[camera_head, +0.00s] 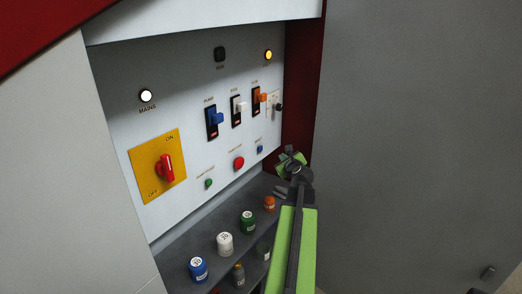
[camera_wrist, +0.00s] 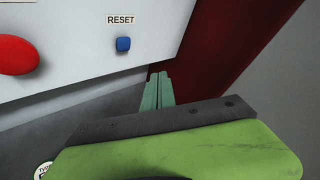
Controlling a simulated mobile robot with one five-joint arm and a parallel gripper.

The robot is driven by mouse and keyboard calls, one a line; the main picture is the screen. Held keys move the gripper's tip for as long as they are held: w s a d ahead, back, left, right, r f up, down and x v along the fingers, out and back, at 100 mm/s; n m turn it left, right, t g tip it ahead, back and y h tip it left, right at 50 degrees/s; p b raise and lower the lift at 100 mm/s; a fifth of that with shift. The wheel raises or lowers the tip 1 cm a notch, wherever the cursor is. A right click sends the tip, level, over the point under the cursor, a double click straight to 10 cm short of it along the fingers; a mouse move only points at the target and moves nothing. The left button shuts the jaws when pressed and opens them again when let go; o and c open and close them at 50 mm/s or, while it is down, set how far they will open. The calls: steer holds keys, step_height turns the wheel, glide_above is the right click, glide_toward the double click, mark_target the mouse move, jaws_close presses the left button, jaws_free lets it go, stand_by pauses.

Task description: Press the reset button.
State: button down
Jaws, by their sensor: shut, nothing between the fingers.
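In the head view the blue button (camera_head: 260,149) sits low at the right end of the white panel. My gripper (camera_wrist: 158,90) is shut and empty, its fingertips below and to the right of the button, apart from it in the picture. In the head view my gripper (camera_head: 280,192) is in front of the panel's lower right corner. The button is in plain view in both pictures.
A red round button (camera_head: 239,163) and a green button (camera_head: 208,184) are left of the blue one. Coloured levers (camera_head: 214,119) are above, and a yellow-plated red rotary switch (camera_head: 166,168) is at left. Several capped jars (camera_head: 225,245) stand on the shelf below.

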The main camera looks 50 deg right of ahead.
steer(key=w, duration=0.7)
steer(key=shift+w, duration=0.15)
stand_by(1.8)
steer(key=shift+w, duration=0.45)
steer(key=shift+w, duration=0.5)
stand_by(0.5)
stand_by(0.3)
steer(key=shift+s, duration=0.95)
steer(key=s, duration=0.5)
